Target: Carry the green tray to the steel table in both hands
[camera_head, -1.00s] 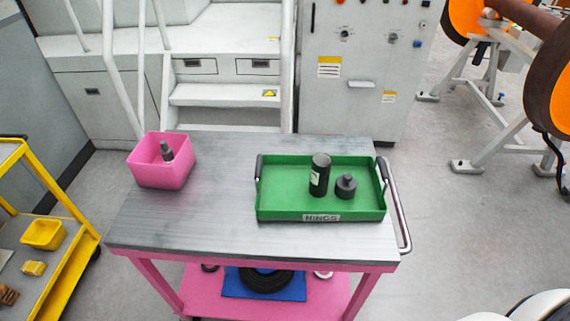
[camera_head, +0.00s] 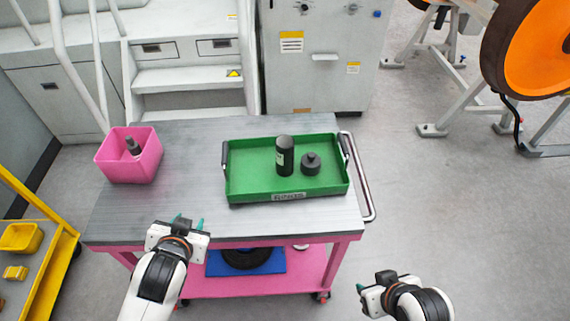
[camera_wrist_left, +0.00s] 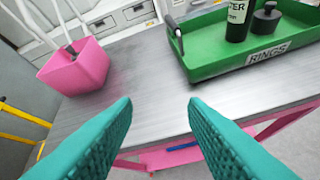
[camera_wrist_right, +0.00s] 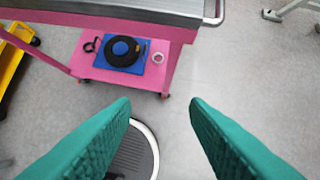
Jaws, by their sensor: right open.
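The green tray (camera_head: 255,186) lies on the steel top (camera_head: 150,205) of a pink cart, towards its right side. It has a dark handle at each end and a label on its front wall. A black bottle (camera_head: 284,156) and a short dark round part (camera_head: 311,164) stand in it. The tray also shows in the left wrist view (camera_wrist_left: 204,62). My left gripper (camera_head: 187,220) is open and empty over the cart's front edge, left of and nearer than the tray. My right gripper (camera_head: 368,287) is open and empty, beyond the cart's front right corner, over the floor.
A pink bin (camera_head: 128,165) with a grey part stands at the top's left. A push rail (camera_head: 365,185) runs along the right end. The lower shelf (camera_head: 240,286) holds a blue mat and a black ring. A yellow cart (camera_head: 50,275) stands left. Floor at right is open.

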